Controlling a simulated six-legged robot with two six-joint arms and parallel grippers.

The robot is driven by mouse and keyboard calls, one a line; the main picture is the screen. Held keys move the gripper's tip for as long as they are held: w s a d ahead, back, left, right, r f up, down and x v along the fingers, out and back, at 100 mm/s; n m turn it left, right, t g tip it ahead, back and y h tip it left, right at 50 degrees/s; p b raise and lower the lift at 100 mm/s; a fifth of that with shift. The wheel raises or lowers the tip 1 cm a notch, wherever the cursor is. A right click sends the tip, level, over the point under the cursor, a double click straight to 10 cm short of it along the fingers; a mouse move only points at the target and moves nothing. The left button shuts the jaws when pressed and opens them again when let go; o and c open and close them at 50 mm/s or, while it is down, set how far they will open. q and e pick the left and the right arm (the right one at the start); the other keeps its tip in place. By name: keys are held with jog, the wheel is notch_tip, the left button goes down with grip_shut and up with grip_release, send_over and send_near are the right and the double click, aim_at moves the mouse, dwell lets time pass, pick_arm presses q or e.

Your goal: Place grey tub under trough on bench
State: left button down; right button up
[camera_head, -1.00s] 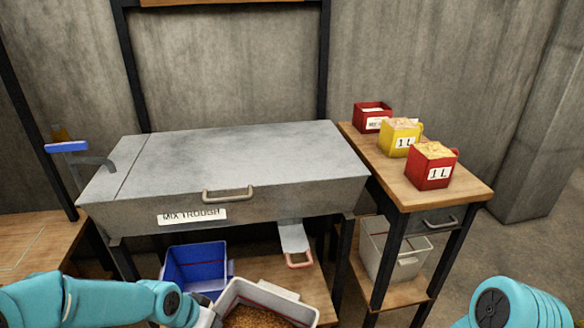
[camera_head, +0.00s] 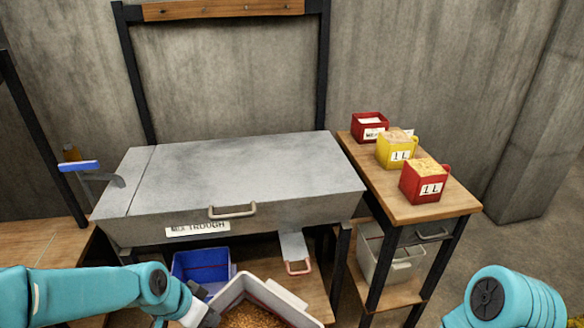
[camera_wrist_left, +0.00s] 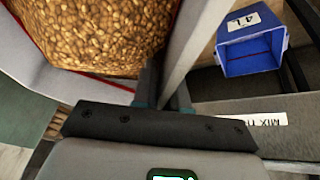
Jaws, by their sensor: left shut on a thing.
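The grey tub (camera_head: 283,297) is at the bottom of the head view, filled with brown grain (camera_head: 250,316). My left gripper (camera_head: 212,316) is shut on the tub's left wall. In the left wrist view the fingers (camera_wrist_left: 160,95) grip the tub's wall (camera_wrist_left: 192,45), with grain (camera_wrist_left: 100,35) beside them. The trough (camera_head: 240,180) is a closed grey metal box labelled MIX TROUGH, with a chute (camera_head: 293,249) under its front. The wooden bench (camera_head: 318,285) below the trough is partly hidden by the tub. Of my right arm only a link shows; its gripper is not in view.
A blue tub (camera_head: 203,266) stands under the trough, left of the grey tub. A side table (camera_head: 430,210) on the right holds red and yellow 1 L measures, and another grey tub (camera_head: 385,262) sits on its lower shelf.

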pick_arm(q)
jog(key=shift+w+a+r+n+t+y, duration=0.25)
jog(key=shift+n+y, duration=0.1)
jog(key=shift+n, duration=0.65)
jog(key=shift+w+a+r+n+t+y, duration=0.1)
jog(key=shift+a+r+n+t+y, duration=0.15)
jog(key=shift+n, duration=0.75)
jog(key=shift+w+a+r+n+t+y, duration=0.2)
jog(key=shift+a+n+t+y, duration=0.15)
jog(key=shift+n, duration=0.65)
notch_tip(320, 180, up, 5)
jog(key=shift+w+f, duration=0.1)
jog(key=shift+f, duration=0.1)
